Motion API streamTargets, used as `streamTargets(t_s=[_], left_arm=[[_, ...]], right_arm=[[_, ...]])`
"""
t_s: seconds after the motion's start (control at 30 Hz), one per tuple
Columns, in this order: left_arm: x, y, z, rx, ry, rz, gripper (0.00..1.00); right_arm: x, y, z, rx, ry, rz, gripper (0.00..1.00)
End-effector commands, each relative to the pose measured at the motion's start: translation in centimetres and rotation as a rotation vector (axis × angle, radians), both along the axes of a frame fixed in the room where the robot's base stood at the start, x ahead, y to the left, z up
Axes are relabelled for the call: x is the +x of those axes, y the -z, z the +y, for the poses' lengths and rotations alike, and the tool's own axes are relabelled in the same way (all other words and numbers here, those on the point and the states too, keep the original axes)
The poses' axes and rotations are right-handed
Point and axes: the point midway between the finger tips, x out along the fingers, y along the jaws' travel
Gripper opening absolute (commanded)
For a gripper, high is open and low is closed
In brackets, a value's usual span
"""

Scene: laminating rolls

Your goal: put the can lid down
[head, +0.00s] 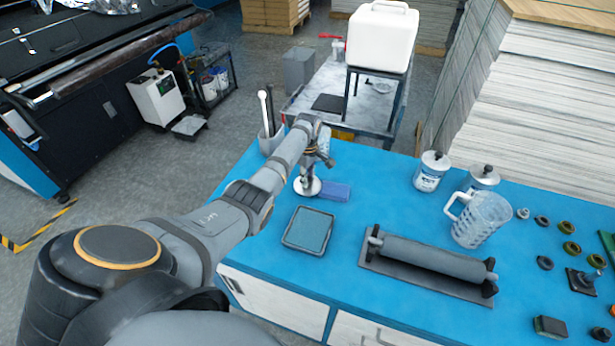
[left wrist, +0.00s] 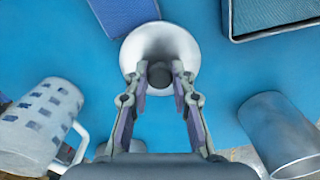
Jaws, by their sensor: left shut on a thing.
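The can lid is a silver round disc with a dark knob, seen in the head view (head: 307,187) and in the left wrist view (left wrist: 138,50). My left gripper (head: 318,160) is over the lid, and in the left wrist view its fingers (left wrist: 160,78) are closed on the knob from both sides. The lid is at the left part of the blue table (head: 380,205), beside a blue block (head: 336,191). I cannot tell whether it touches the table. Two white cans (head: 430,178) (head: 481,179) with dark knobs on top stand farther right. My right gripper is not in view.
A shallow tray (head: 308,229) lies in front of the lid. A roller (head: 432,259) on a base and a clear jug (head: 480,220) are to the right. A patterned mug (left wrist: 40,125) and a metal cup (left wrist: 281,132) flank my left gripper in the wrist view.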

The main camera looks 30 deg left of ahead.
Motion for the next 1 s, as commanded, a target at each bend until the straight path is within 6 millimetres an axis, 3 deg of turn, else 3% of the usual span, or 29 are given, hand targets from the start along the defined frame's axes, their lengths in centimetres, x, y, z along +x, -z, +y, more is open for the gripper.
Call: streamTargets(t_s=[0.03, 0.07, 0.2, 0.57, 0.67, 1.0], left_arm=[[0.0, 0.2, 0.0, 0.0, 0.0, 0.0, 0.02], [0.0, 0.1, 0.0, 0.0, 0.0, 0.0, 0.28], [0.0, 0.1, 0.0, 0.0, 0.0, 0.0, 0.47], [0.1, -0.6, 0.0, 0.001, 0.0, -0.002, 0.47], [0.1, -2.1, 0.1, 0.001, -0.001, -0.005, 0.47], [0.1, -10.2, 0.0, 0.001, 0.0, -0.005, 0.47]], right_arm=[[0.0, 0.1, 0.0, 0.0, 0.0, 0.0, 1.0], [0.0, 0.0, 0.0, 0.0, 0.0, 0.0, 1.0], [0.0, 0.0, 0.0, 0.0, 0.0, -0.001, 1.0], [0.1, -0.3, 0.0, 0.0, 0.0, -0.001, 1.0], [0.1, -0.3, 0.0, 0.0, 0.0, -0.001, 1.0], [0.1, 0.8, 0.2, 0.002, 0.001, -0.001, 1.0]])
